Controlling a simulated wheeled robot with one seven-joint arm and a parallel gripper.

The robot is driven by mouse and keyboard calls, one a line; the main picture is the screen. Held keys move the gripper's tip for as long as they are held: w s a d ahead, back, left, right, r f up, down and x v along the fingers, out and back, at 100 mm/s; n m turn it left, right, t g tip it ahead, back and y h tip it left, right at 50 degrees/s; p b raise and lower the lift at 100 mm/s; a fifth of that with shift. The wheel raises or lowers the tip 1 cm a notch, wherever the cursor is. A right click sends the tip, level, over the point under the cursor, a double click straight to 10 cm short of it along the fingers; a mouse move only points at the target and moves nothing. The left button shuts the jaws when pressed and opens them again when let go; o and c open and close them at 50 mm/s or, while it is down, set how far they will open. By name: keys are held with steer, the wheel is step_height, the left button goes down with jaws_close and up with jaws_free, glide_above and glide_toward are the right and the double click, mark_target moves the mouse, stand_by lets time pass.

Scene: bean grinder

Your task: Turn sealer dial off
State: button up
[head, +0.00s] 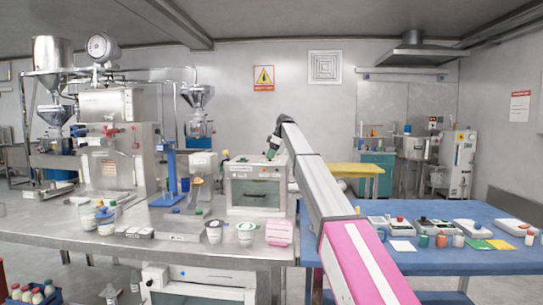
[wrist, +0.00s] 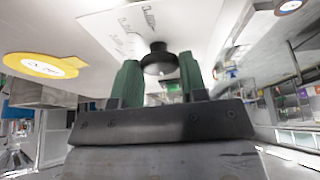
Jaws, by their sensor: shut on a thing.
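A black dial (wrist: 160,60) stands out from a white panel (wrist: 200,25) with handwriting-like marks in the wrist view. My gripper (wrist: 160,78) has two green fingers, one on each side of the dial, shut on it. In the head view my gripper (head: 271,152) is at the top of a white box-shaped machine (head: 253,190) with a dark front window, on the steel table. The dial itself cannot be made out in the head view, and its setting cannot be read in either view.
A blue table (head: 450,262) with several small devices stands at right. A round yellow label (wrist: 45,65) is left of the dial.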

steer(key=o, duration=0.9)
steer(key=shift+r, duration=0.15)
steer(key=v, duration=1)
steer(key=shift+d+r, duration=0.2)
